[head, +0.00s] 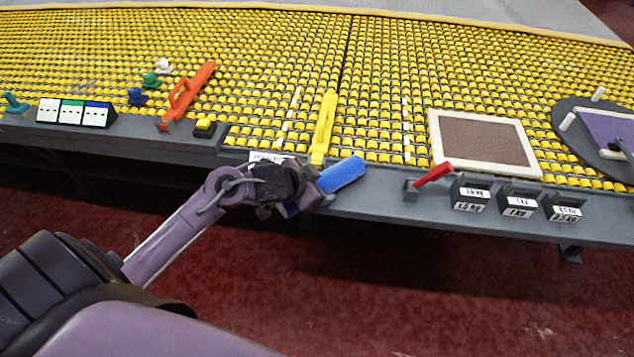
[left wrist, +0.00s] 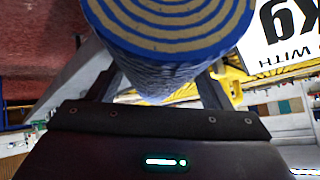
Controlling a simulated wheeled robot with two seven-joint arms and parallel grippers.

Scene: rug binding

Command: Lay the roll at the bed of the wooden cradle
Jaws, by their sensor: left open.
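The blue roll (head: 342,174) lies at the front grey ledge, tilted up to the right, just beyond my left gripper (head: 314,189). In the left wrist view the roll (left wrist: 165,62) fills the top middle, its end showing blue and tan spiral rings. The two fingers stand on either side of it, open. Whether they touch it I cannot tell. No wooden cradle can be made out in either view. My right gripper is not in view.
A yellow handled bar (head: 323,128) stands behind the roll, and a white label card (head: 270,157) sits behind my wrist. A red lever (head: 431,175) and black weight boxes (head: 518,204) are to the right. An orange handled bar (head: 187,96) lies left, on yellow rollers.

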